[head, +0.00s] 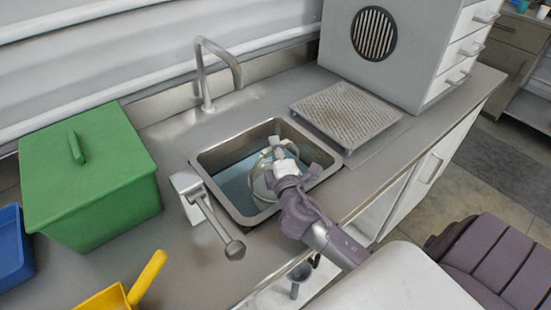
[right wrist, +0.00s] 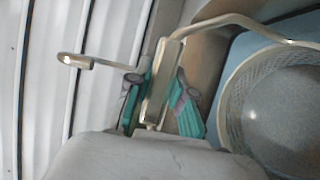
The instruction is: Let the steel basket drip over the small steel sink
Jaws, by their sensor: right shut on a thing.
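The small steel sink (head: 207,162) is set in the counter, with bluish liquid in its basin. The steel basket (head: 258,184) is inside the sink's outline, partly hidden behind my right arm. In the right wrist view the round mesh basket (right wrist: 232,110) is at the right, with a pale grey inside. My right gripper (head: 277,152) is over the sink. Its teal-padded fingers (right wrist: 160,98) are shut on the basket's metal handle. I cannot tell how far the basket sits in the liquid. My left gripper is not in view.
A tap (head: 205,80) stands behind the sink, and a ball-ended lever (head: 213,217) at its left. A perforated drain plate (head: 346,108) lies right of the sink, before a grey cabinet (head: 420,45). A green lidded bin (head: 95,190) and a yellow scoop (head: 146,278) are at the left.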

